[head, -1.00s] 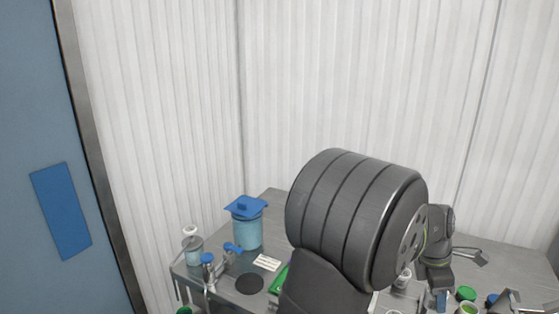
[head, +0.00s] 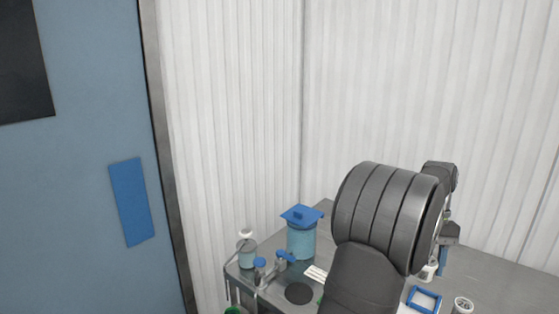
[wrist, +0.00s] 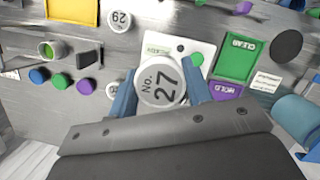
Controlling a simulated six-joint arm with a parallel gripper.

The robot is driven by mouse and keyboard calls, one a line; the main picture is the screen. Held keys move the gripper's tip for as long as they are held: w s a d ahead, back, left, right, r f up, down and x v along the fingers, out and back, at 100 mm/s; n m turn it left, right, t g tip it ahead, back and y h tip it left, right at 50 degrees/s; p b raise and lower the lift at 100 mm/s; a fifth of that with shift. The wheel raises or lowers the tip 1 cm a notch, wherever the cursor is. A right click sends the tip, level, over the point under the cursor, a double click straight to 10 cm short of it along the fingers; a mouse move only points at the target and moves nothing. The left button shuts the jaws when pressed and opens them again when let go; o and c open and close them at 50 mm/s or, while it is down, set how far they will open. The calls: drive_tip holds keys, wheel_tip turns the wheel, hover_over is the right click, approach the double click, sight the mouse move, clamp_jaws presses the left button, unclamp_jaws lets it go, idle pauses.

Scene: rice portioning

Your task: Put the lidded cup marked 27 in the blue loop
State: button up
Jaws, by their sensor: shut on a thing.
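The lidded cup marked 27 (wrist: 160,82) has a white lid with its number readable in the wrist view. My gripper (wrist: 160,92) has its two blue fingers shut on either side of the cup. In the head view my gripper (head: 440,268) holds the white cup (head: 428,272) behind the blue loop (head: 424,289). The loop is a blue square outline on the table, partly cut off by the lower picture edge. I cannot make out the loop in the wrist view.
Another lidded cup (head: 463,305) stands right of the loop. A blue-lidded jar (head: 301,240) and a pump bottle (head: 247,254) stand at the left. The wrist view shows a green CLEAR tray (wrist: 240,58), a purple HOLD tray (wrist: 226,90) and a cup marked 29 (wrist: 119,20).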

drive_tip(key=w+a+r+m+y, duration=0.1)
drive_tip(key=w+a+r+m, duration=0.1)
drive_tip(key=w+a+m, duration=0.1)
drive_tip(key=shift+w+a+r+m+t, duration=0.15)
drive_tip(key=shift+a+r+m+t, duration=0.2)
drive_tip(key=shift+a+m, duration=0.3)
